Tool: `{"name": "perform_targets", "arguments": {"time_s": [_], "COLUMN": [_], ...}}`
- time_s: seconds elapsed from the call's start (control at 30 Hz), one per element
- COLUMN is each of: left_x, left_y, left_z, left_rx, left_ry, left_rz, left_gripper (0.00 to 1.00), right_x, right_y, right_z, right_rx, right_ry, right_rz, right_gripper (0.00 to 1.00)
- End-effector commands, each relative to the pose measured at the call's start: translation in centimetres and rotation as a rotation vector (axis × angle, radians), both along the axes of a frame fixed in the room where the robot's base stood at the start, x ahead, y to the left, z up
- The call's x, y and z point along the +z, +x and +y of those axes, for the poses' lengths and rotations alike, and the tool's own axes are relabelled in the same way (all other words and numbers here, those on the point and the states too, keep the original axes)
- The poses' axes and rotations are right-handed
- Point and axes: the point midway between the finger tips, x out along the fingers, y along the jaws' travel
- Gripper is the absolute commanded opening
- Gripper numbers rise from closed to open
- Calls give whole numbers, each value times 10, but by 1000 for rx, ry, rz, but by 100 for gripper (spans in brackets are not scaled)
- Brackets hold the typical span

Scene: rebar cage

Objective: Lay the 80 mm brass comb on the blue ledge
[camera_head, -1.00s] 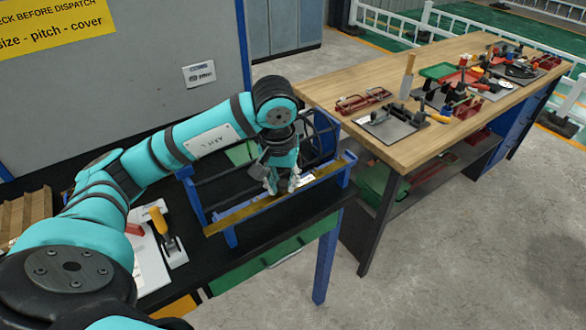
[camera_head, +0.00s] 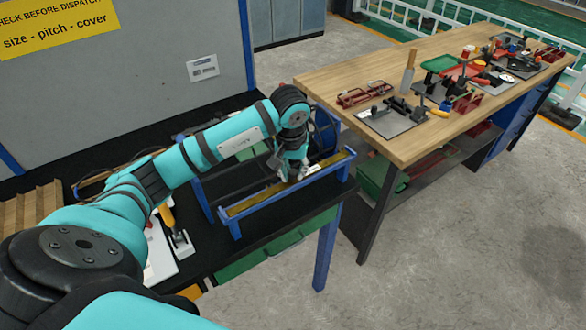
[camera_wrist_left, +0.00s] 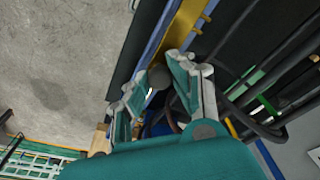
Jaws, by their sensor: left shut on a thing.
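The brass comb (camera_head: 243,206) is a long gold strip lying lengthwise along the blue ledge (camera_head: 236,225) at the front of the blue frame. In the left wrist view the comb (camera_wrist_left: 184,28) shows short teeth on one side, with the blue edge beside it. My left gripper (camera_head: 293,176) points down at the middle of the comb and is shut on it; its fingers hide that part. In the left wrist view the fingers (camera_wrist_left: 155,92) straddle the strip's line. I cannot tell whether the comb's full length touches the ledge. My right gripper is out of view.
The blue frame stands on a black bench top (camera_head: 262,228). A white plate with a yellow-handled toggle clamp (camera_head: 178,240) is at its left. A wooden table (camera_head: 440,75) with several tools stands to the right, across a gap.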

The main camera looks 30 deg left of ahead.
Motion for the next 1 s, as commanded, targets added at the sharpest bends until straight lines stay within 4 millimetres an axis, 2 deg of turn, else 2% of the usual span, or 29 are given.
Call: {"name": "perform_targets", "arguments": {"time_s": [0.07, 0.1, 0.27, 0.6, 0.67, 0.77, 1.0], "left_x": [-3, -2, -2, 2, 6, 21, 74], "left_y": [0, 0, 0, 0, 0, -1, -9], "left_z": [0, 0, 0, 0, 0, -1, -4], "left_rx": [0, 0, 0, 0, 0, -1, -1], "left_ry": [1, 0, 0, -1, 0, 3, 2], "left_rz": [-2, -1, -1, 0, -5, -9, -9], "left_gripper": [0, 25, 46, 46, 46, 46, 46], "right_x": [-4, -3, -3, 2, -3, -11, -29], "right_y": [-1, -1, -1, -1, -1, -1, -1], "right_z": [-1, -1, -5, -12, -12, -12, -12], "right_rx": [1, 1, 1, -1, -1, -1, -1], "right_ry": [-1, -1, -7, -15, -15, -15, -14], "right_rz": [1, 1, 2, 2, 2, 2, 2], "right_gripper": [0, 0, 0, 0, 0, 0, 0]}}
